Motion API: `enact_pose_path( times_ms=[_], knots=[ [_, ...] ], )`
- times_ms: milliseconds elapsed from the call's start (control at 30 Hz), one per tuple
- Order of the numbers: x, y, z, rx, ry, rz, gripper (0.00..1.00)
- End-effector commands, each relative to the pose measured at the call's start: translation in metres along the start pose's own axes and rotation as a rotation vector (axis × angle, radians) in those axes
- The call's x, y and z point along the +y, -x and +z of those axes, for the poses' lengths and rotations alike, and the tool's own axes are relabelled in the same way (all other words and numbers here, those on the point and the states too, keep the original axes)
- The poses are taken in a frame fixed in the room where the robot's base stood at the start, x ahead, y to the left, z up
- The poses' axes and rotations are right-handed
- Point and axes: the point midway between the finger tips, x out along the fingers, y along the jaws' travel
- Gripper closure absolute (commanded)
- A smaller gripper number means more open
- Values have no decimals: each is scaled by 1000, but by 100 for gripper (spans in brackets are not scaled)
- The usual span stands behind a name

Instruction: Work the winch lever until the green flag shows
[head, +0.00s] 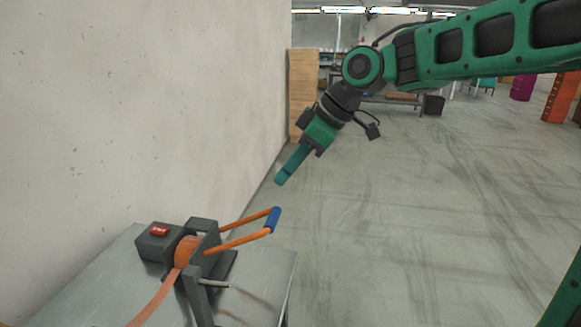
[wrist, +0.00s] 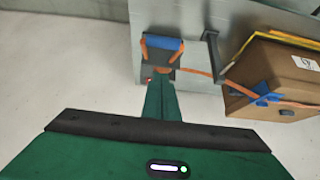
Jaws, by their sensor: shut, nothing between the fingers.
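The winch (head: 202,250) stands on a grey metal table, with an orange strap on its drum. Its orange lever (head: 238,243) ends in a blue grip (head: 272,220) and points right, tilted slightly up. A red flag (head: 159,231) shows on the dark box beside the drum; I see no green flag. My gripper (head: 279,180) is shut and empty, above the blue grip and apart from it. In the wrist view my gripper (wrist: 160,82) points toward the winch, and the blue grip (wrist: 163,43) lies beyond the fingertips.
The grey table (head: 262,275) stands against a pale wall (head: 140,110) on the left. In the wrist view a cardboard box (wrist: 275,80) lies at the right, with the orange strap running to it. The floor (head: 400,220) to the right is clear.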

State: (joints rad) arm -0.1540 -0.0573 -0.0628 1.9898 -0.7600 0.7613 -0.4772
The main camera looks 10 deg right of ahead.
Motion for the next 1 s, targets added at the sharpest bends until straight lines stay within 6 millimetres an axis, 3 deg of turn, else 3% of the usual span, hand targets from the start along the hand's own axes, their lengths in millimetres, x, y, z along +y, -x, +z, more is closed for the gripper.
enact_pose_path(
  times_ms=[300,400,633,1000],
  knots=[
    [-1,-60,1,-2,0,-2,100],
    [-1,-69,13,-1,-2,-1,100],
    [0,-82,27,-1,-1,0,100],
    [0,-84,29,0,-1,1,100]
  ],
)
